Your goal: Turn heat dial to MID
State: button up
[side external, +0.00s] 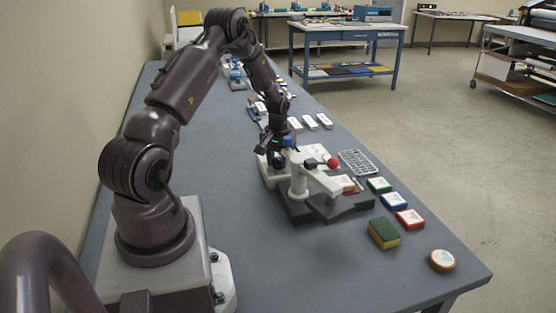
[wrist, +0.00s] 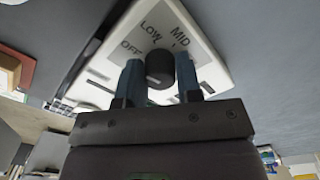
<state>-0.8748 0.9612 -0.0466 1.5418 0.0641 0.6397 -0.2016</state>
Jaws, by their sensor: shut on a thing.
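The heat dial (wrist: 160,70) is a dark round knob on a white panel (wrist: 205,62) in the wrist view. The panel carries the printed words OFF, LOW and MID around the knob. My gripper (wrist: 160,80) has its two blue fingers on either side of the dial and is shut on it. I cannot tell for sure which label the dial's pointer faces.
A red-ended lever (side external: 332,163) stands close right of my gripper. A grey rack (side external: 358,162), green, blue and red boxes (side external: 409,219), a sponge (side external: 383,233) and a round tin (side external: 442,260) lie to the right. The front middle of the table (side external: 300,270) is clear.

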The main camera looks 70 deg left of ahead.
jog(key=m, duration=1.3)
jog(key=shift+m, duration=2.4)
jog(key=o, duration=0.9)
jog(key=shift+o, duration=0.2)
